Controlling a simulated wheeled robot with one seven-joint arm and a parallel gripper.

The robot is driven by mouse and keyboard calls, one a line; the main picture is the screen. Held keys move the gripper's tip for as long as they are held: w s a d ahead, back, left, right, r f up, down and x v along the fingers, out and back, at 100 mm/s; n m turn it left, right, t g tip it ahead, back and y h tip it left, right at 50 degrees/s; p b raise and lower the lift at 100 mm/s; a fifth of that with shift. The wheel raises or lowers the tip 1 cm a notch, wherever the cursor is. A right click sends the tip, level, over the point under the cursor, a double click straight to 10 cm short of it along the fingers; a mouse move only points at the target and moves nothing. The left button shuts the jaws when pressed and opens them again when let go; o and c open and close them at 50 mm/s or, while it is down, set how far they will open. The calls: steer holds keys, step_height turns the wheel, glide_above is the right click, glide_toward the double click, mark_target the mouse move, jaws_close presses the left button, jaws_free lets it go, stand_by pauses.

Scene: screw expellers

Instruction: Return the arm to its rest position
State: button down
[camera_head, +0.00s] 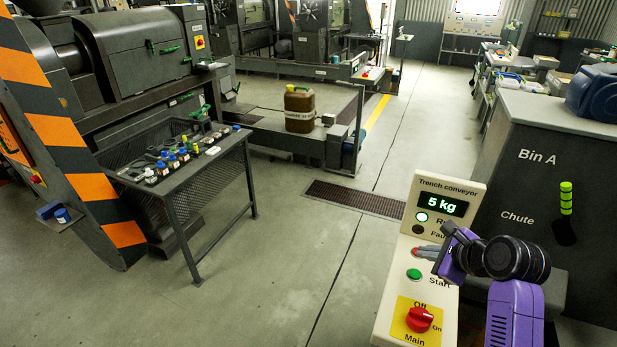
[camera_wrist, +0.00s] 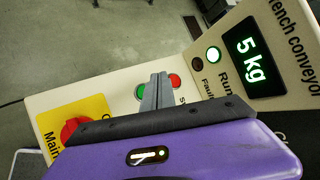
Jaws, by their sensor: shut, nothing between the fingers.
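My gripper (camera_head: 428,254) is at the front of the trench conveyor panel (camera_head: 385,325), at the right of the head view. Its two grey fingers (camera_wrist: 157,88) are together and empty in the wrist view. They stand over the panel face, between the green start button (camera_wrist: 140,91) and a red button (camera_wrist: 175,81); I cannot tell whether they touch it. My purple arm is bent beside the panel's right side. The green start button (camera_head: 414,274) and the red main switch (camera_head: 419,319) show below my gripper. The display (camera_head: 441,204) reads 5 kg, and the run light (camera_head: 422,217) is lit green.
Bin A (camera_head: 540,135) stands right behind the panel, with a green-handled scoop (camera_head: 566,205) on its side. A table (camera_head: 190,160) with small bottles stands at left by a striped machine (camera_head: 85,187). The floor (camera_head: 270,260) between is clear.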

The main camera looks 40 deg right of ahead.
steer(key=shift+w+d+r+n, duration=0.15)
steer(key=shift+d+r+n, duration=0.1)
steer(key=shift+n, duration=0.25)
steer(key=d+r+n+t+h, duration=0.2)
steer(key=d+r+n+h, duration=0.2)
steer(key=r, duration=0.1)
steer(key=s+a+f+n+t+b, duration=0.1)
steer(key=s+a+n+t+b, duration=0.15)
steer(key=a+n, duration=0.5)
steer(key=s+a+f+n+t+b, duration=0.1)
steer(key=s+a+n, duration=0.35)
steer(key=a, duration=0.65)
steer(key=s+a+f+n+t+b, duration=0.1)
steer(key=s+a+n+t, duration=0.15)
steer(key=a+n, duration=0.5)
steer(key=s+a+f+n+g+y+b, duration=0.1)
steer(key=s+a+f+n+y, duration=0.1)
steer(key=s+a, duration=0.4)
steer(key=s+a+f+n+g+y+b, duration=0.1)
steer(key=s+a+f+n+y+b, duration=0.1)
steer(key=s+a, duration=0.4)
steer(key=s+f+n+y, duration=0.1)
steer(key=n+y, duration=0.1)
steer(key=shift+f+y, duration=0.3)
steer(key=shift+y, duration=0.1)
